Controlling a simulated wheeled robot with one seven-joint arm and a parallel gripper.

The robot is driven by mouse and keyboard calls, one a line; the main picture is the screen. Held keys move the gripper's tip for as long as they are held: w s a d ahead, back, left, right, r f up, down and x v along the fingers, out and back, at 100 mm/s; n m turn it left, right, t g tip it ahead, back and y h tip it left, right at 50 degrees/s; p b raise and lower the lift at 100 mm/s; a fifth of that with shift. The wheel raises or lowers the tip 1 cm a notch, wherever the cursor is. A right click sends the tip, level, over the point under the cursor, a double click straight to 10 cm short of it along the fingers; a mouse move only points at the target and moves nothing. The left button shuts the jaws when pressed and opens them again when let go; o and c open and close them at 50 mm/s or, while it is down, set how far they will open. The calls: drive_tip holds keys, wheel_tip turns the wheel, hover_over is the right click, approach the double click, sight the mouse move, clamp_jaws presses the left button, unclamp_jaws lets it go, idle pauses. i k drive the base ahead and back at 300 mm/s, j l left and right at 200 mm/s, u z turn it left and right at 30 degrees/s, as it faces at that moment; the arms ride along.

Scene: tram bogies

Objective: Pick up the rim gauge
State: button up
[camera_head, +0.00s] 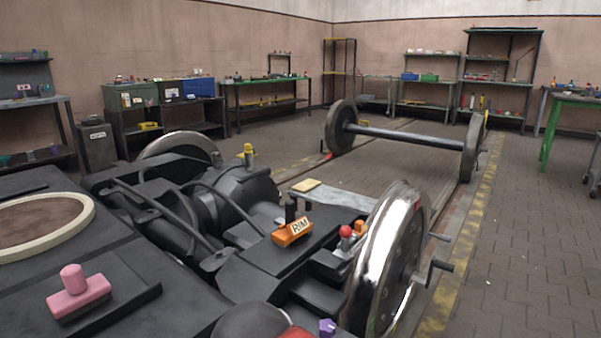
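The rim gauge (292,233) is an orange block with a pale label reading "RIM". It sits tilted in the picture on the dark top of the bogie frame (325,232), left of the near shiny wheel (385,262). A dark upright piece stands right behind it; I cannot tell whether it is part of the gauge. My gripper is not in view.
A red-topped piece (346,232) and a small orange piece stand between gauge and wheel. A pink block (80,292), a pale ring (45,222), a yellow-topped piece (248,157) and a purple piece (327,327) are nearby. The paved floor (520,240) at right is open.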

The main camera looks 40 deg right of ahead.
sight(290, 229)
drive_tip(key=l+z, duration=0.1)
drive_tip(key=l, duration=0.5)
drive_tip(key=l+z, duration=0.15)
drive_tip(key=l, duration=0.4)
drive_tip(key=i+l+z, duration=0.1)
drive_tip(key=l, duration=0.5)
drive_tip(key=i+l+z, duration=0.1)
drive_tip(key=l, duration=0.45)
drive_tip(key=i+l, duration=0.1)
drive_tip(key=i+z, duration=0.05)
